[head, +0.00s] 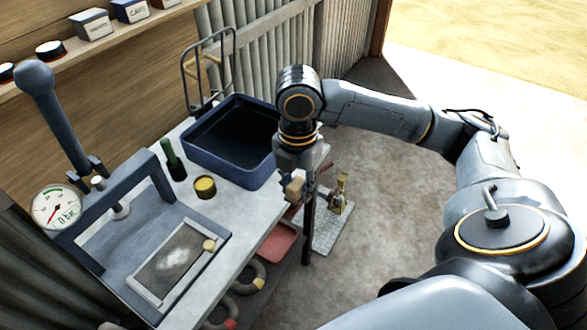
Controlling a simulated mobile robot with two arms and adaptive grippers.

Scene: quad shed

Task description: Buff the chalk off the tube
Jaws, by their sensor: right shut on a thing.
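A dark flat patch with a white chalky smudge (172,262), apparently the tube, lies in a pale frame on the bed of the blue press (110,262) at the lower left. A small yellowish knob or disc (208,245) sits at its right edge. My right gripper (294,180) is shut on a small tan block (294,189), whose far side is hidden. It hangs beyond the bench's right edge, right of the blue tray and well away from the smudge. My left gripper is out of view.
On the bench (232,218) stand a blue tray (230,170), a yellow tin (205,187) and a dark green bottle (172,160). A gauge (53,206) is beside the press, under its long lever (55,115). Rings (250,276) and a red tray (278,243) lie below.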

